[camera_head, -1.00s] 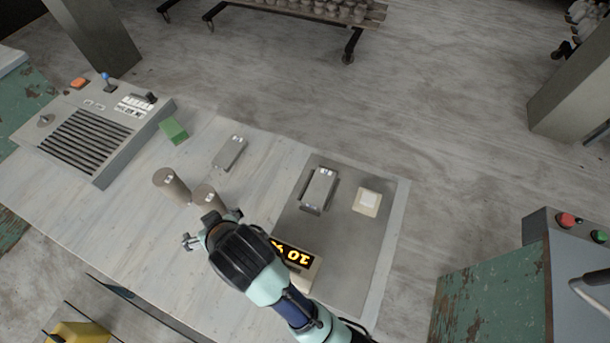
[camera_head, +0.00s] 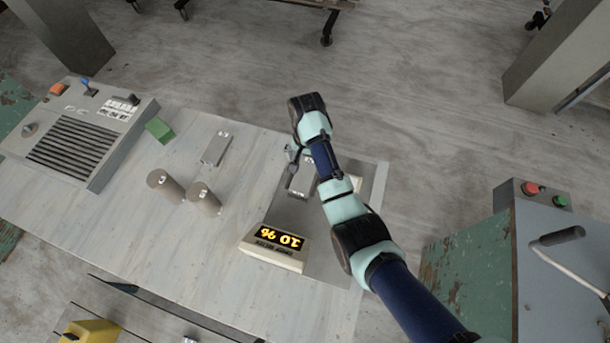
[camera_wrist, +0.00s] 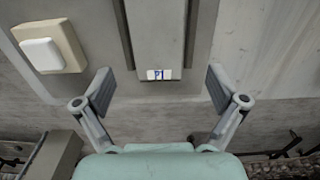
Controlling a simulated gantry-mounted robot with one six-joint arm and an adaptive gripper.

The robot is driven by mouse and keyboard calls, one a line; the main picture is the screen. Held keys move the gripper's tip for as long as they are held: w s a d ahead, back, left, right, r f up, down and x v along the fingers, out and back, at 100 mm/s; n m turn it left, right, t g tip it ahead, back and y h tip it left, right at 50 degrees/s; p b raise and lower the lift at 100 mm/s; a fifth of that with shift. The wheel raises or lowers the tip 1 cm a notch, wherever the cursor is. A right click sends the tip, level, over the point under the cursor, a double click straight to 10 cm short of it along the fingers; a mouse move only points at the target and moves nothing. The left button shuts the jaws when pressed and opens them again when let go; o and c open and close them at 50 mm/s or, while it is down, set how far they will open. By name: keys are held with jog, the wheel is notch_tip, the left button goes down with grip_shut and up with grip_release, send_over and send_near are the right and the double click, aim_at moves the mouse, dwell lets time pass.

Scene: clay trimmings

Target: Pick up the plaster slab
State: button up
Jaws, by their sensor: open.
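A grey slab labelled P1 (camera_wrist: 160,40) lies between two dark rails on a grey plate in the wrist view. In the head view this slab (camera_head: 301,184) shows partly beside my arm. I take it as the plaster slab, though its material cannot be told. My gripper (camera_wrist: 160,97) is open and empty, its fingers spread wider than the slab, one toward each side of its labelled end. In the head view my gripper (camera_head: 292,160) is over the far part of the plate, and my wrist hides some of it.
A cream block with a white top (camera_wrist: 42,54) is left of the slab in the wrist view. A lit display box (camera_head: 275,247) stands at the plate's near edge.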

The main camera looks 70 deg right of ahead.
aim_at(307, 169)
jog(key=f+b, duration=0.1)
jog(key=f, duration=0.4)
jog(key=shift+s+a+f+b, duration=0.1)
jog(key=shift+s+a+b, duration=0.1)
jog(key=shift+b, duration=0.15)
jog(key=shift+d, duration=0.1)
jog(key=c, duration=1.4)
jog(key=shift+r, duration=0.2)
notch_tip(307, 169, up, 20)
jog(key=p, duration=1.1)
jog(key=shift+f, duration=0.1)
